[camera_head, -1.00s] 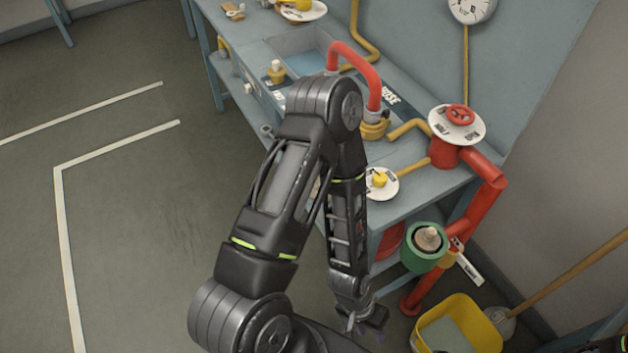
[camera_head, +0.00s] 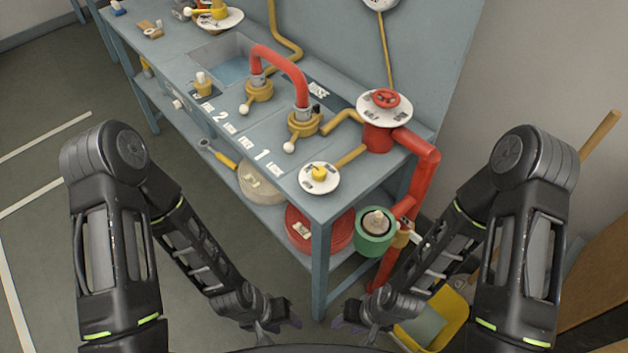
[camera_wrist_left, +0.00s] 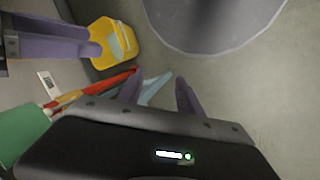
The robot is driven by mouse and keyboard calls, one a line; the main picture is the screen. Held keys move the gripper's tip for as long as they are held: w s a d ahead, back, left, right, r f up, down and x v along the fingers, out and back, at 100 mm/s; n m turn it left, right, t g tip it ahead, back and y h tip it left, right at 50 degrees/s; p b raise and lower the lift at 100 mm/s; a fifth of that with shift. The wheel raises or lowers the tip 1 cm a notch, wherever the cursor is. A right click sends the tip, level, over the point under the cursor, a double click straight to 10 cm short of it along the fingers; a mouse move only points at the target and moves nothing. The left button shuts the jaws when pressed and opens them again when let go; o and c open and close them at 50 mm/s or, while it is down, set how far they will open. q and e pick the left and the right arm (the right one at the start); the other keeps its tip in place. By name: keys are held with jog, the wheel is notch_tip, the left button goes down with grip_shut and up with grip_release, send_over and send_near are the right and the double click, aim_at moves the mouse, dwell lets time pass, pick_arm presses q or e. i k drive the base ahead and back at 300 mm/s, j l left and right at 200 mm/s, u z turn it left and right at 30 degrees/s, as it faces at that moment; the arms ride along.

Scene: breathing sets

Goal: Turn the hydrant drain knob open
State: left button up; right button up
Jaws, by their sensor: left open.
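The hydrant is a red standpipe (camera_head: 377,138) at the bench's right end, with a red handwheel (camera_head: 386,98) over a white lettered disc (camera_head: 398,116). A yellow pipe (camera_head: 350,156) runs from it towards a small yellow knob (camera_head: 319,171) on a white round plate (camera_head: 308,183), which I take as the drain knob; its marks are too small to read. My left gripper (camera_head: 283,328) is low in front of the bench, apart from the knob. Its fingers stand open and empty in the left wrist view (camera_wrist_left: 160,84). My right gripper (camera_head: 350,322) is low beside it; its jaws are unclear.
A yellow bucket (camera_head: 455,318) stands on the floor, and shows in the left wrist view (camera_wrist_left: 101,30). Red pipe (camera_head: 410,212) runs down at the right. Hose valves (camera_head: 303,122) stand on the bench behind the knob.

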aim_at(319, 174)
jog(key=z, duration=1.6)
jog(key=k+j, duration=0.15)
jog(key=k, duration=0.9)
